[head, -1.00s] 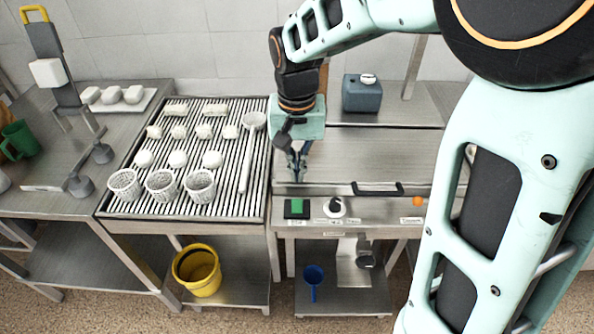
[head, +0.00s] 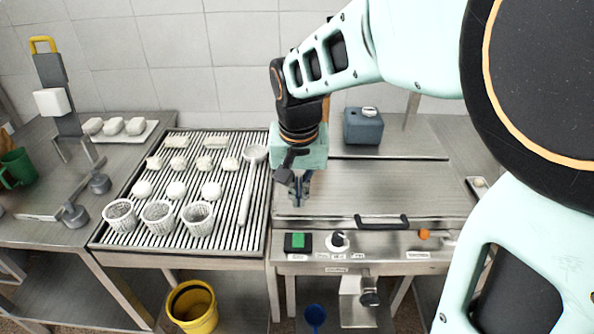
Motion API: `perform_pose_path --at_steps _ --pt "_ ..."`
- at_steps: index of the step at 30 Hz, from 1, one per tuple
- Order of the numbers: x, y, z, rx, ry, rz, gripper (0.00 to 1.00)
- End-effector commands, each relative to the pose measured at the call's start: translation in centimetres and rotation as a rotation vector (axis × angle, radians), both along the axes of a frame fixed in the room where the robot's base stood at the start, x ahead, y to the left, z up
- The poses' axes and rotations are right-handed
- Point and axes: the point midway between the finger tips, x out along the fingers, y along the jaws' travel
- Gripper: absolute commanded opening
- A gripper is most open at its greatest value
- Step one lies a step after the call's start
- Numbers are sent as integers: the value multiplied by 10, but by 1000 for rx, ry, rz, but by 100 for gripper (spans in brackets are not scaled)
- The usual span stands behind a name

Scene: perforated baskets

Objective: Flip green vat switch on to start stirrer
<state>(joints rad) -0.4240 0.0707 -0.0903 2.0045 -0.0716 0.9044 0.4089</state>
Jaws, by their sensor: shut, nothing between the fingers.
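The green switch (head: 298,240) sits in a black housing at the left end of the vat's front panel. My gripper (head: 299,203) is shut and empty, pointing down. In the picture it is just above the switch, over the front left part of the vat's metal lid (head: 380,185). A gap shows between the fingertips and the switch; the exact height is hard to tell. The stirrer is not visible.
A black lid handle (head: 382,222) and an orange knob (head: 424,233) are to the right. A slatted draining rack (head: 250,215) with white baskets (head: 158,217), cheeses and a ladle (head: 247,190) stands left. A blue-grey box (head: 362,127) is behind. A yellow bucket (head: 192,306) is below.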

Motion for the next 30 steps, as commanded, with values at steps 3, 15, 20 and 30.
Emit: perform_pose_path --at_steps 3,15,20,30 --pt "0 0 0 0 0 0 0" --pt "6 -1 -41 -3 6 0 0" --pt "12 -1 -77 -3 6 -1 0" --pt "22 -1 -129 -2 4 0 0"
